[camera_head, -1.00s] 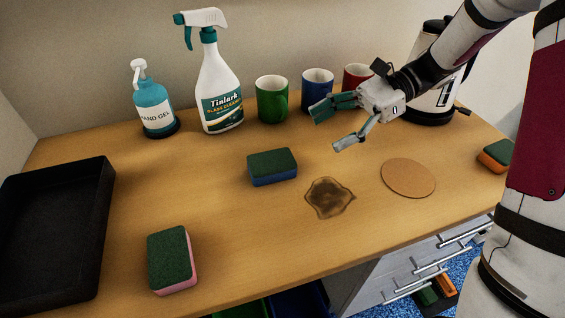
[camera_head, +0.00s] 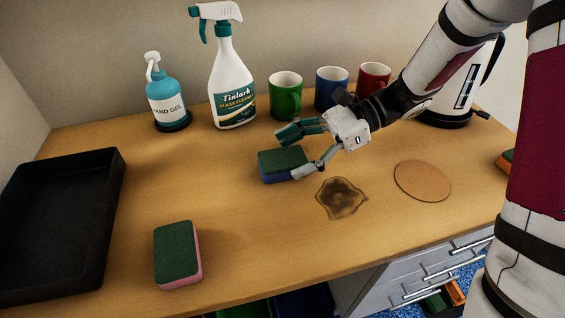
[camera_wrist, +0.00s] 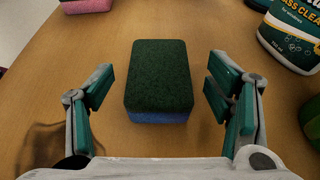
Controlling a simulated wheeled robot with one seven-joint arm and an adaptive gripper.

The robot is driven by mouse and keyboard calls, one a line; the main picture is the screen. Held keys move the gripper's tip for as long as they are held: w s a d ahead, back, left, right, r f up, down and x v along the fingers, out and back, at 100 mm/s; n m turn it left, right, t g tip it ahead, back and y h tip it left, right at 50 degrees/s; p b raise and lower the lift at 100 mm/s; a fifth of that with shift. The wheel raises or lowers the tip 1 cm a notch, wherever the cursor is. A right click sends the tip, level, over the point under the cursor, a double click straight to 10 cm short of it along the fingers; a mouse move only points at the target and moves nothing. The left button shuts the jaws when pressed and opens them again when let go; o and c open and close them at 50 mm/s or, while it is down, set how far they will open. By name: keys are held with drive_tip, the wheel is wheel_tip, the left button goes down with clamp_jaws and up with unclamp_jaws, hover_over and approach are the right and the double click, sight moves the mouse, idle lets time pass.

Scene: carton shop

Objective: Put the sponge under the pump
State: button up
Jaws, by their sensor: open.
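A blue sponge with a green scouring top (camera_head: 280,162) lies on the table near the middle. My gripper (camera_head: 296,152) is open and low at its right end. In the wrist view the same sponge (camera_wrist: 159,80) lies ahead of the open fingers of my gripper (camera_wrist: 160,95), with clear gaps on both sides. A pink sponge with a green top (camera_head: 177,252) lies at the front left. An orange sponge (camera_head: 506,162) is partly hidden by my arm at the right edge. The pump is a teal hand gel bottle (camera_head: 166,100) with a white pump head, standing on a dark round base (camera_head: 175,126) at the back left.
A spray bottle (camera_head: 232,90) stands right of the pump. Green (camera_head: 286,97), blue (camera_head: 328,90) and red (camera_head: 374,78) mugs and a kettle (camera_head: 446,100) line the back. A black tray (camera_head: 108,215) is at left. A brown stain (camera_head: 341,198) and round cork mat (camera_head: 422,181) lie at front right.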

sight(275, 165)
drive_tip(key=x, duration=0.2)
drive_tip(key=shift+s+a+f, duration=0.15)
drive_tip(key=shift+a, duration=0.2)
drive_tip(key=c, duration=0.8)
drive_tip(key=shift+c, duration=0.4)
